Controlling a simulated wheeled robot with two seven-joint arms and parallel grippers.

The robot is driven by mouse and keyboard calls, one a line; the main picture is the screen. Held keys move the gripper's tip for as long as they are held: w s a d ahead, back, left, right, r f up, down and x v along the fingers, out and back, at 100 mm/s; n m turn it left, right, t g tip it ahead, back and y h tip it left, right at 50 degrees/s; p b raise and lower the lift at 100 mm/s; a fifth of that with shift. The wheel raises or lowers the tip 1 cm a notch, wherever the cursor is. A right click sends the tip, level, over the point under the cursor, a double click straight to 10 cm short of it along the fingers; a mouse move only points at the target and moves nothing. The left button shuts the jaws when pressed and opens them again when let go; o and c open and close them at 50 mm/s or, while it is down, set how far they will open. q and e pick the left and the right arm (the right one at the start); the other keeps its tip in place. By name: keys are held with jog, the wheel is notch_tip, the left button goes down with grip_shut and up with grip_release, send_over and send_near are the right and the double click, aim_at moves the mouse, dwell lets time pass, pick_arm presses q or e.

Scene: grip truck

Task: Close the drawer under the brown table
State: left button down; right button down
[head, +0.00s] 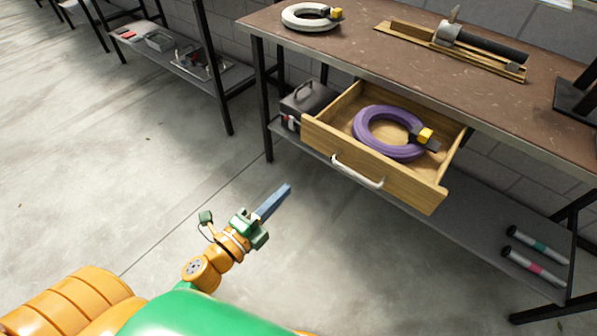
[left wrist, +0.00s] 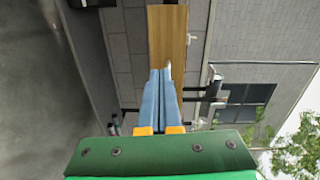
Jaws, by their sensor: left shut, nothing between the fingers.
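The wooden drawer (head: 385,182) under the brown table (head: 420,62) stands pulled out, with its white handle (head: 357,172) on the front panel. A coiled purple hose (head: 365,131) with a yellow and black end lies inside it. My left gripper (head: 287,188) is shut and empty, in front of the drawer and to the left of its handle, with a gap between them. In the left wrist view, the blue fingers (left wrist: 160,78) are together and point toward the wooden drawer front (left wrist: 167,35). My right gripper is not in view.
A white coiled hose (head: 309,17) and a tool on a wooden board (head: 455,45) lie on the tabletop. A dark toolbox (head: 305,98) and two tubes (head: 535,258) sit on the lower shelf. The floor before the drawer is clear.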

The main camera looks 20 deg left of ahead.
pick_arm(q)
jog(key=r+m, duration=0.1)
jog(key=p, duration=0.1)
send_near(332, 146)
jog(key=x, duration=0.7)
jog(key=shift+f, duration=0.1)
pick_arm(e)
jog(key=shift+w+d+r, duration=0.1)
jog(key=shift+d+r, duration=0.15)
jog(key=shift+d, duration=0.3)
